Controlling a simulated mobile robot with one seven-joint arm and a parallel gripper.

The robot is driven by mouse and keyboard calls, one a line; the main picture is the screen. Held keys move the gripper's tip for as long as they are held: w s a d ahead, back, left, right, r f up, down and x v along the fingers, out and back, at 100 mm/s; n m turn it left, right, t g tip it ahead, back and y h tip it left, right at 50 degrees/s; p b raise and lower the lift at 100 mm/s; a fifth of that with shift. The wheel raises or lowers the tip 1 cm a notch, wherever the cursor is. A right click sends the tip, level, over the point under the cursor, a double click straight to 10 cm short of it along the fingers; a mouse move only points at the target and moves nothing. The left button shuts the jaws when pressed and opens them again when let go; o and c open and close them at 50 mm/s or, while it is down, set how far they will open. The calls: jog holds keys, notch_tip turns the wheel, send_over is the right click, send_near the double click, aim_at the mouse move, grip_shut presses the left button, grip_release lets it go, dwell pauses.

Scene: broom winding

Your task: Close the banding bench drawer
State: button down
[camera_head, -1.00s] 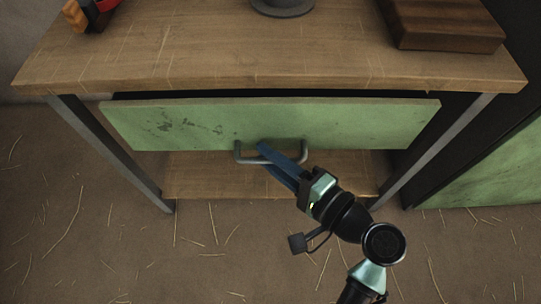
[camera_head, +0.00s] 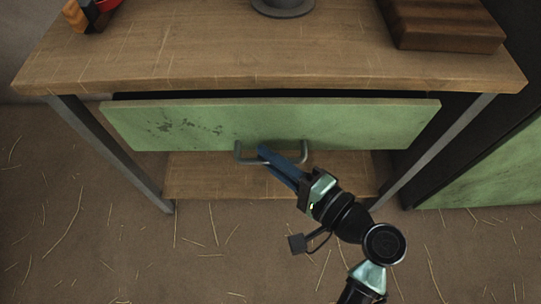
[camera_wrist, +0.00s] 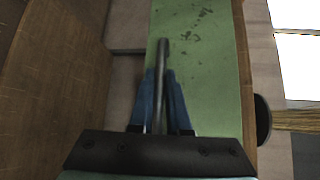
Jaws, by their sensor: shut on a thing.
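The banding bench drawer has a worn green front (camera_head: 270,124) below the bench top. A dark gap shows above the front, and the front appears to stand a little out from the bench frame. A grey bar handle (camera_head: 243,156) is fixed low on the front. My gripper (camera_head: 264,152) reaches it from the lower right with its blue fingers shut on the handle. In the wrist view the handle (camera_wrist: 162,60) runs between the two blue fingers (camera_wrist: 160,100), with the green front (camera_wrist: 210,80) behind it. The drawer's inside is hidden.
The wooden bench top (camera_head: 180,55) holds a dark round base (camera_head: 283,8), a dark wooden block (camera_head: 445,25) and an orange and black object (camera_head: 85,14). A lower shelf (camera_head: 215,178) lies under the drawer. A green-fronted cabinet (camera_head: 490,170) stands right. Straw litters the floor.

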aim_at(273, 142)
dwell(0.5)
jog(key=shift+w+d, duration=0.1)
jog(key=shift+w, duration=2.05)
jog(key=c, duration=0.9)
grip_release()
jog(key=p+v, duration=0.4)
jog(key=v, duration=0.9)
jog(key=shift+p, duration=0.35)
